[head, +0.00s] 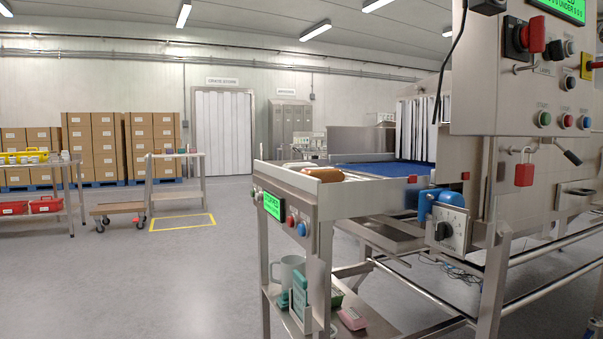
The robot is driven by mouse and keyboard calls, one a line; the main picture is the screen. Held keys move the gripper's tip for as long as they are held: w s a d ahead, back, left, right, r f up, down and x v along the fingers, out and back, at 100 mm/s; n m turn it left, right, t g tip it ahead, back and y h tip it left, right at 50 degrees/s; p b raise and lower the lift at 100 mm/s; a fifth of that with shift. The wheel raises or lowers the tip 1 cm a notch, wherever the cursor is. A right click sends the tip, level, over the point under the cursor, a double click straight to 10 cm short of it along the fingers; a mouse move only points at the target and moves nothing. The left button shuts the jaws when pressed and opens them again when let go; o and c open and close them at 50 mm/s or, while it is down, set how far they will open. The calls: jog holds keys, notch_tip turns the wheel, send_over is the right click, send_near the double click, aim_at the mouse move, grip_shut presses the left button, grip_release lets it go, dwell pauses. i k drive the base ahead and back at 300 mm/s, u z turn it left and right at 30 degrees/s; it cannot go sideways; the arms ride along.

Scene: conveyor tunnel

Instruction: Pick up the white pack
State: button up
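I cannot make out a white pack for certain in the head view. An orange-brown item (323,174) lies at the near end of the conveyor (285,178), partly behind its metal side wall. A pink pack (352,318) lies farther right on that shelf. My gripper is not in view.
A control panel (530,75) and steel frame fill the right side. A blue belt (380,170) runs toward strip curtains (415,128). Steel carts (178,170) and stacked cartons (92,148) stand at the left. The grey floor (160,275) at left front is clear.

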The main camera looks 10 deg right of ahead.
aim_at(296, 167)
jog(key=u, duration=0.5)
jog(key=i, duration=0.45)
jog(key=u, duration=0.6)
jog(key=i, duration=1.2)
jog(key=z, duration=0.75)
